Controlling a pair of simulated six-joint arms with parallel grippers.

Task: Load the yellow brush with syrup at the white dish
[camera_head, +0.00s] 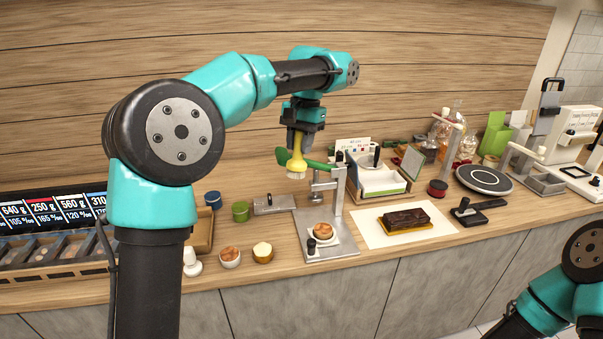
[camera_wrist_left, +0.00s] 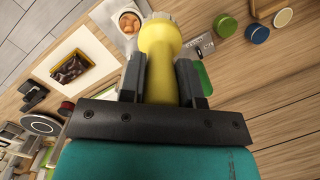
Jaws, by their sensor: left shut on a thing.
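My left gripper (camera_head: 298,133) is shut on the handle of the yellow brush (camera_head: 297,158) and holds it upright, pale bristles down, above the counter. The left wrist view shows the yellow brush (camera_wrist_left: 160,80) between the fingers of the gripper (camera_wrist_left: 160,85), its pale tip at the top.
A green cup (camera_head: 240,212) and blue cup (camera_head: 213,200) stand behind.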

